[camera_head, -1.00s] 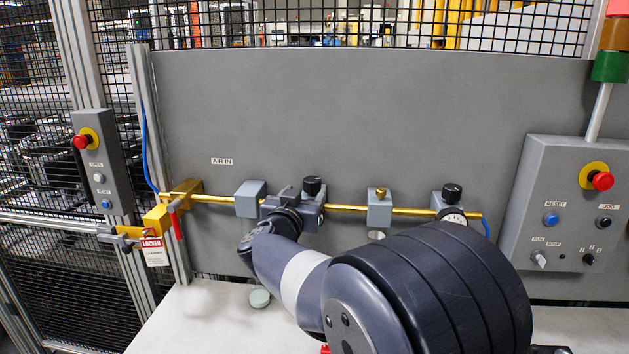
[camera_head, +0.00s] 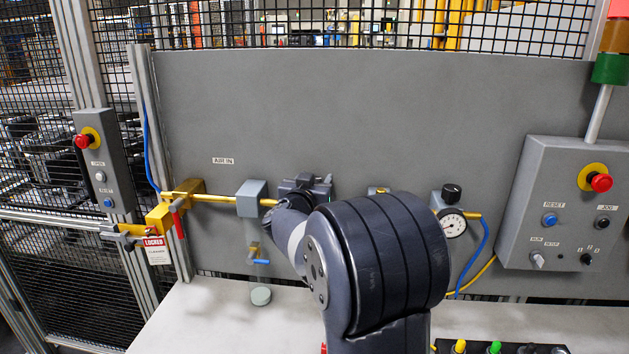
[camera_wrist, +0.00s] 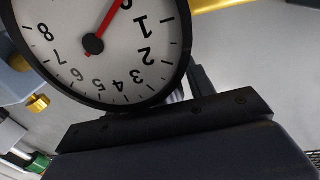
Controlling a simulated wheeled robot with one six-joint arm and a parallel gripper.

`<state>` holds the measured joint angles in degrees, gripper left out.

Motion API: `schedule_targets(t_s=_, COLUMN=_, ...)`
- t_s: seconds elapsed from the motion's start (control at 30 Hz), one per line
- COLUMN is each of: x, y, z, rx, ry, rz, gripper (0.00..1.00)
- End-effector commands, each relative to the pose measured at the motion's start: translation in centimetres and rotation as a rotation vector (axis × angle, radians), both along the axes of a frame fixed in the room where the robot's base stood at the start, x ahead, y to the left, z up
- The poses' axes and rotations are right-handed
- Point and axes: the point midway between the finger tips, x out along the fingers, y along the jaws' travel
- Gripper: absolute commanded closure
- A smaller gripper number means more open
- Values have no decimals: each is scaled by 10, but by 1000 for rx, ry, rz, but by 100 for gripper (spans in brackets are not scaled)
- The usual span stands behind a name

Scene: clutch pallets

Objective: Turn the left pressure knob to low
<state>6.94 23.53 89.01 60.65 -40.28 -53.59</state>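The left pressure knob is hidden in the head view behind my gripper (camera_head: 312,184) and wrist, which are up at the left regulator on the brass pipe. The wrist view shows a round gauge (camera_wrist: 130,50) close up, upside down, with a black rim and a red needle near the low end of its scale. It appears to be the left regulator's gauge. My gripper's dark body fills the bottom of the wrist view, with a finger part (camera_wrist: 203,88) beside the gauge rim. The knob does not show there. Finger opening and contact with the knob cannot be made out.
The right regulator has a black knob (camera_head: 452,193) and a white gauge (camera_head: 453,225). A grey filter block (camera_head: 252,198) sits left of my wrist. A red-handled valve (camera_head: 179,218) carries a LOCKED tag (camera_head: 156,250). A control box (camera_head: 565,205) stands right. The upper panel is clear.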

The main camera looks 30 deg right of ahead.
Motion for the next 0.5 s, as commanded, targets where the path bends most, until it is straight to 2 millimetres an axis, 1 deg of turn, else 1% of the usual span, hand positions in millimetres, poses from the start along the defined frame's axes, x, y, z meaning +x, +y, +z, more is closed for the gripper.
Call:
schedule_targets(t_s=0.03, x=0, y=0, z=0, rx=0, ry=0, rz=0, gripper=54)
schedule_targets(t_s=0.07, x=0, y=0, z=0, rx=0, ry=0, rz=0, gripper=56)
schedule_targets(t_s=0.4, x=0, y=0, z=0, rx=0, ry=0, rz=0, gripper=84)
schedule_targets(t_s=0.5, x=0, y=0, z=0, rx=0, ry=0, rz=1, gripper=85)
